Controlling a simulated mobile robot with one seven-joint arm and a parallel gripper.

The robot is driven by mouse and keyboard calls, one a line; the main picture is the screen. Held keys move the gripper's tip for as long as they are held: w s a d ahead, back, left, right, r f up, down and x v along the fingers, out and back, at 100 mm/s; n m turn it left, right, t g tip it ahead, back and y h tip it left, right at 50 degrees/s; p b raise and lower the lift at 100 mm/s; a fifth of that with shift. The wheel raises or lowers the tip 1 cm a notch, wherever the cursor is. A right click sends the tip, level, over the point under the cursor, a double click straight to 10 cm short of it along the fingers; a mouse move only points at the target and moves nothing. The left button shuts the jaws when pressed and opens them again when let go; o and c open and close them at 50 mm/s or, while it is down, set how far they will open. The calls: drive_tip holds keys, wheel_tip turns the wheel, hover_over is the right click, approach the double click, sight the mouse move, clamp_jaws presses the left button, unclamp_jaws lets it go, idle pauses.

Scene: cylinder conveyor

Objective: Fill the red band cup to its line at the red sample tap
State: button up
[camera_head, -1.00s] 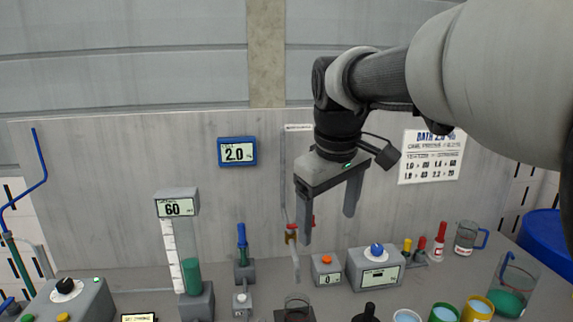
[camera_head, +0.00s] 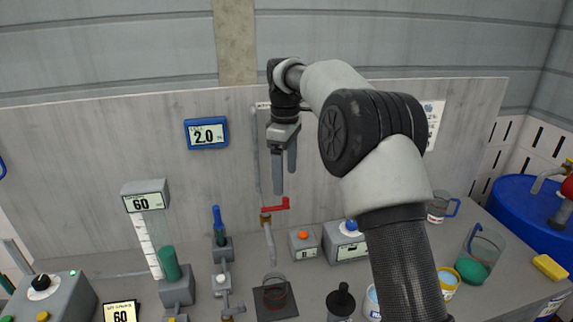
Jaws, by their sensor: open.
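The red sample tap (camera_head: 275,208) stands against the grey back panel, with a brass body, a red lever pointing right and a spout running down. A clear cup (camera_head: 276,292) with a dark reddish band sits on a dark square pad below the spout; its fill line and level are too small to read. My gripper (camera_head: 285,186) is open and empty, fingers pointing down, above the tap lever and apart from it. My arm hides part of the bench on the right.
A blue display (camera_head: 207,133) reading 2.0 hangs on the panel. A gauge (camera_head: 146,196) reading 60 stands left. A box with an orange button (camera_head: 303,242) and a blue-knobbed box (camera_head: 344,241) stand right of the tap. Several containers and a blue drum (camera_head: 520,215) are farther right.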

sight(286, 199)
wheel_tip(286, 199, down, 4)
drive_tip(key=b, duration=0.3)
drive_tip(key=shift+f, duration=0.25)
drive_tip(key=shift+f+b, duration=0.9)
drive_tip(key=shift+f, duration=1.15)
drive_tip(key=c, duration=1.9)
